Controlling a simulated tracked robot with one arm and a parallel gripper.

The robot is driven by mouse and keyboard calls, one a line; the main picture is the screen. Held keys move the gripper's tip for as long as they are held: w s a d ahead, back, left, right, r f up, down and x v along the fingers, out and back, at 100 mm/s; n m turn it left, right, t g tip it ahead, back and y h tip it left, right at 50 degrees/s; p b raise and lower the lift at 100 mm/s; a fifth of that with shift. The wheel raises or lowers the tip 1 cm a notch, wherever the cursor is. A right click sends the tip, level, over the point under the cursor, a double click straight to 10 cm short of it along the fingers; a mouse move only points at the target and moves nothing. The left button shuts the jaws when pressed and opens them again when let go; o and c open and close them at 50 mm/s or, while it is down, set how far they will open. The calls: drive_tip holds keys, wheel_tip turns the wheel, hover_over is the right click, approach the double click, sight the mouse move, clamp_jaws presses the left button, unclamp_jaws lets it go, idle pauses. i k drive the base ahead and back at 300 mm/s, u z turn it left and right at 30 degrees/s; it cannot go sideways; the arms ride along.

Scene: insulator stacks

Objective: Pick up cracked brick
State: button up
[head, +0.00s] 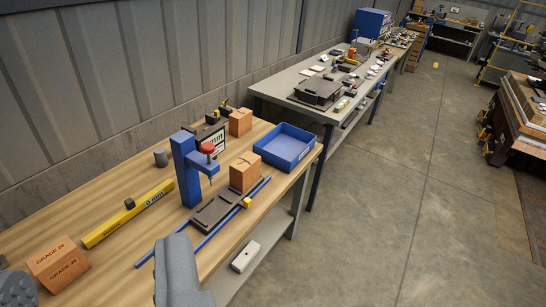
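An orange brick (244,173) stands on the wooden workbench beside the blue tray, with dark crack-like lines on its top. A second orange brick (240,122) stands further back near a dark panel; I see no clear crack on it. Orange blocks marked GRADE 26 (58,264) lie at the near left of the bench. A smooth grey part, which seems to be mine, rises at the bottom of the picture, in front of the rails. No pair of fingertips can be made out, so I cannot tell whether my gripper is open or shut.
A blue press with a red knob (189,165) stands left of the marked brick. A blue tray (287,147) sits to its right. A dark plate (216,211) and blue rails lie in front. A yellow level (129,214) lies left. The floor to the right is clear.

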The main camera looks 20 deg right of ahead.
sight(244, 172)
drive_tip(key=z, duration=0.55)
drive_tip(key=i, duration=1.85)
drive_tip(key=z, duration=0.15)
